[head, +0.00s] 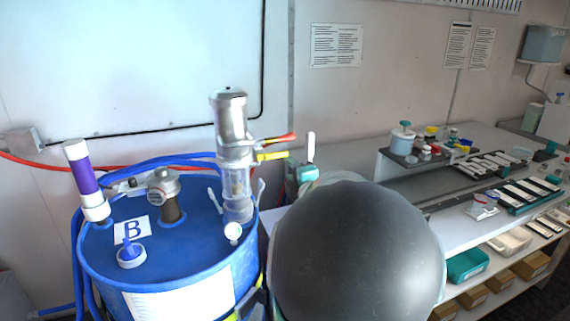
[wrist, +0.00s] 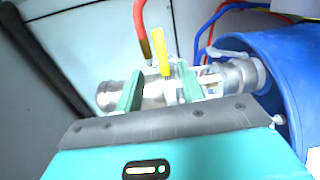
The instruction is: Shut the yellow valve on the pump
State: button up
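The pump (head: 234,150) is a silver and clear upright cylinder on the blue drum (head: 190,240) in the head view. Its yellow valve lever (head: 271,156) sticks out to the right, just below a red lever (head: 280,138). My teal gripper (head: 300,172) is right of the yellow lever's tip, partly hidden by my dark round arm part. In the wrist view the two green fingers of my gripper (wrist: 161,88) are apart. I cannot tell whether a finger touches the lever.
The drum top carries a purple-and-white cylinder (head: 85,180), a metal fitting (head: 165,190) and a blue-and-white cap (head: 131,256). Blue hoses (head: 80,250) and a red hose (head: 40,162) run behind and beside it. A bench (head: 465,225) with trays and bottles stands at the right.

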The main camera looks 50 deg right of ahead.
jog(key=shift+v, duration=2.35)
jog(key=shift+a, duration=0.1)
jog(key=w+a+f+m+g+y, duration=0.1)
jog(key=a+m+g, duration=0.15)
jog(key=a, duration=0.45)
jog(key=w+a+f+m+g+y, duration=0.1)
jog(key=w+a+m+y, duration=0.1)
jog(key=a+m, duration=0.35)
jog(key=w+a+m+g+y, duration=0.1)
jog(key=a+g, duration=0.1)
jog(key=a, duration=0.6)
jog(key=s+a+f+m+g+y, duration=0.1)
jog(key=s+a+f+g+y, duration=0.1)
jog(key=s+a, duration=0.3)
jog(key=s+a+f+m+g+y, duration=0.2)
jog(key=s+a, duration=0.4)
jog(key=a, duration=0.8)
jog(key=shift+a+f+g+y, duration=0.25)
jog(key=shift+g+y, duration=0.1)
jog(key=shift+y, duration=0.05)
